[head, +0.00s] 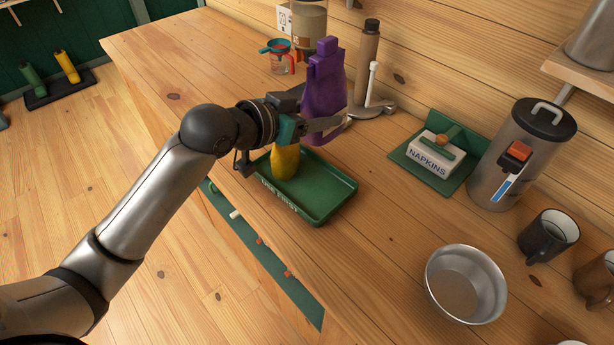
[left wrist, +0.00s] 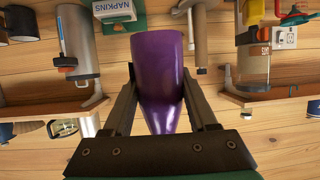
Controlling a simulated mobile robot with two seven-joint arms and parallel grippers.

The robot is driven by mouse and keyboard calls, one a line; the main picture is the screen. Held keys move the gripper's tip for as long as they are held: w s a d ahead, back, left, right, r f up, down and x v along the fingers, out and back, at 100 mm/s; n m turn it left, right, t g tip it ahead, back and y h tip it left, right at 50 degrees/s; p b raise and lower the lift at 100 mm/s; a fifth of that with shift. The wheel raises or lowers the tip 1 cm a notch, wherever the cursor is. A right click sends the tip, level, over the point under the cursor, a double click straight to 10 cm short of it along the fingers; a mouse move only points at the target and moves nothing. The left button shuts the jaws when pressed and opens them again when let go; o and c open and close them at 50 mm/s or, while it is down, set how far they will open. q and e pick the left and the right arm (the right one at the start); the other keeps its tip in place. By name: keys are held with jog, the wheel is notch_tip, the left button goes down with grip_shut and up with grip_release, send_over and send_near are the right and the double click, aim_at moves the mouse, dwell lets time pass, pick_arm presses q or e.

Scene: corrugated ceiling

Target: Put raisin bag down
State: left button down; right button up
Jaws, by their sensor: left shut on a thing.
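The purple raisin bag (head: 324,82) is upright, with a narrow neck at its top in the head view. My left gripper (head: 322,124) is shut on its lower part. In the left wrist view the purple bag (left wrist: 160,75) sits between the two fingers. A green tray (head: 335,207) with "USE FIRST" lettering lies on the counter below the gripper. A yellow item (head: 285,161) stands in the tray, partly hidden by the gripper. The bag is by the tray's back edge; I cannot tell whether its base touches anything. My right gripper is not in view.
A napkin box (head: 436,152) on a green holder, a grey canister (head: 510,160), a steel bowl (head: 466,284) and dark mugs (head: 549,236) stand to the right. A measuring cup (head: 281,62) stands behind the bag. The counter right of the tray is clear.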

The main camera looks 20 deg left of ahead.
pick_arm(q)
notch_tip(320, 180, down, 15)
jog(key=b, duration=0.3)
jog(key=shift+r, duration=0.2)
jog(key=shift+f+b, duration=0.55)
jog(key=shift+f, duration=1.55)
jog(key=shift+f, duration=0.2)
jog(key=shift+c, duration=1)
grip_release()
jog(key=shift+r, duration=0.1)
jog(key=p+v, duration=0.2)
jog(key=v, duration=1)
jog(key=shift+d, duration=0.1)
